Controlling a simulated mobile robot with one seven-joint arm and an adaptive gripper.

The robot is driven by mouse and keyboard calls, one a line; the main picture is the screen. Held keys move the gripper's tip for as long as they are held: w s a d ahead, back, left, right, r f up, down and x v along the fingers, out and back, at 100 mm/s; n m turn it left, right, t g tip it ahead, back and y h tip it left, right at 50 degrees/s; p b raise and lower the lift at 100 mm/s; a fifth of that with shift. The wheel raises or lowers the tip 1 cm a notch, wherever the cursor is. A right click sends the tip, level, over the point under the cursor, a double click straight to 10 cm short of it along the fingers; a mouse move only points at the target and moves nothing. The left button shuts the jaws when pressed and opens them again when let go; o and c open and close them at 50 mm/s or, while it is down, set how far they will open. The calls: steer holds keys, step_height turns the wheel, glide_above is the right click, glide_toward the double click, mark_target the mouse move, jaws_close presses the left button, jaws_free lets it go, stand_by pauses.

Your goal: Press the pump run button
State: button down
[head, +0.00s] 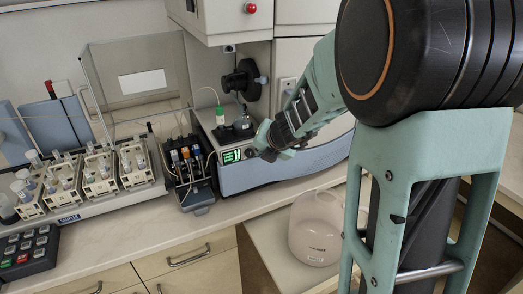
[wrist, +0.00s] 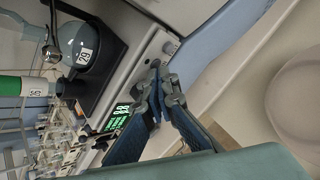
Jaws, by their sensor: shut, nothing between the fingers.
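My gripper (head: 251,153) is shut and empty, its fingertips at the front panel of the blue-and-white instrument (head: 262,172), just right of the green lit display (head: 231,157). In the wrist view the closed fingertips (wrist: 158,78) lie over the panel, between the green display (wrist: 117,117) and a small round control (wrist: 169,47). I cannot tell whether the fingertips touch the panel. No pump run button can be clearly identified; the panel patch behind the fingers is hidden.
A flask (wrist: 84,48) and a green-capped bottle (head: 220,116) stand on the instrument. Left of it are a black pump unit with coloured parts (head: 186,163), vial racks (head: 100,172) and a black keypad (head: 28,250). A translucent jug (head: 316,230) stands below right.

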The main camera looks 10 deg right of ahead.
steer(key=shift+s+d, duration=0.15)
steer(key=shift+s, duration=0.3)
steer(key=s, duration=0.2)
steer(key=s+d, duration=0.1)
steer(key=s, duration=0.1)
steer(key=s+b, duration=0.1)
steer(key=shift+s+d, duration=0.25)
steer(key=shift+s, duration=0.15)
